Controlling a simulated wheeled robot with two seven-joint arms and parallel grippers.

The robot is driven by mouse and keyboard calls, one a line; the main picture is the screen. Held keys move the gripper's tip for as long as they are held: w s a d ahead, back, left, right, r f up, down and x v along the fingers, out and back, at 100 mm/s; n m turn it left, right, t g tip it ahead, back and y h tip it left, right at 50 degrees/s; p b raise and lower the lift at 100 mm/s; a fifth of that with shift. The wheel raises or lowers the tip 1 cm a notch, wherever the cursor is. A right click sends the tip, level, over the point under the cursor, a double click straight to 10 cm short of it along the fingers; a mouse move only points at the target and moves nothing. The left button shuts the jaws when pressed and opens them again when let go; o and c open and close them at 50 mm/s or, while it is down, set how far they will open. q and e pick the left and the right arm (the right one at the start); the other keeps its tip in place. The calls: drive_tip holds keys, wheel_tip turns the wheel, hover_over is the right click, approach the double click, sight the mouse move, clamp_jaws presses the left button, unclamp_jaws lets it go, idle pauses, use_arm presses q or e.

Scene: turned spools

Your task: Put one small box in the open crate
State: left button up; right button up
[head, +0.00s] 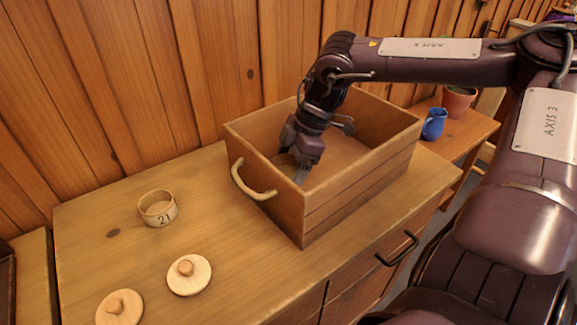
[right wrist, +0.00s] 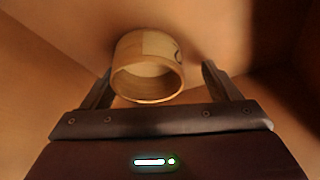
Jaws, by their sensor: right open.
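The open wooden crate (head: 350,195) stands on the cabinet top. A small round wooden box (head: 158,208) marked 21 sits open on the cabinet, left of the crate. In the right wrist view another small round open box (right wrist: 148,68) is inside the crate, between my fingertips, with a dark mark on its side. My right gripper (head: 302,172) reaches down into the crate near its left end wall; its jaws (right wrist: 158,82) are open, with gaps visible beside the box. The crate's near wall hides the box from the head view. My left gripper is out of view.
Two round lids with knobs, one (head: 189,274) and another (head: 120,307), lie on the front left of the cabinet (head: 90,240). A plank wall (head: 170,70) rises behind. A blue jug (head: 434,124) and a plant pot (head: 458,102) stand on a side table.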

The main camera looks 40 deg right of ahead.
drive_tip(key=shift+r, duration=0.15)
drive_tip(key=shift+d+r, duration=0.15)
drive_tip(key=shift+r, duration=0.15)
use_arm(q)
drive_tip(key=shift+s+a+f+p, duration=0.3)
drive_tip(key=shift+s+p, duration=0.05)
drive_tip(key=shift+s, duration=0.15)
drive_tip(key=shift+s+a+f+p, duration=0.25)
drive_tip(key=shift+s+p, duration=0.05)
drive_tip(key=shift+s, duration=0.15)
use_arm(e)
drive_tip(key=v, duration=1.1)
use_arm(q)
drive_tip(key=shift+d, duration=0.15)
use_arm(e)
drive_tip(key=shift+s+r, duration=0.1)
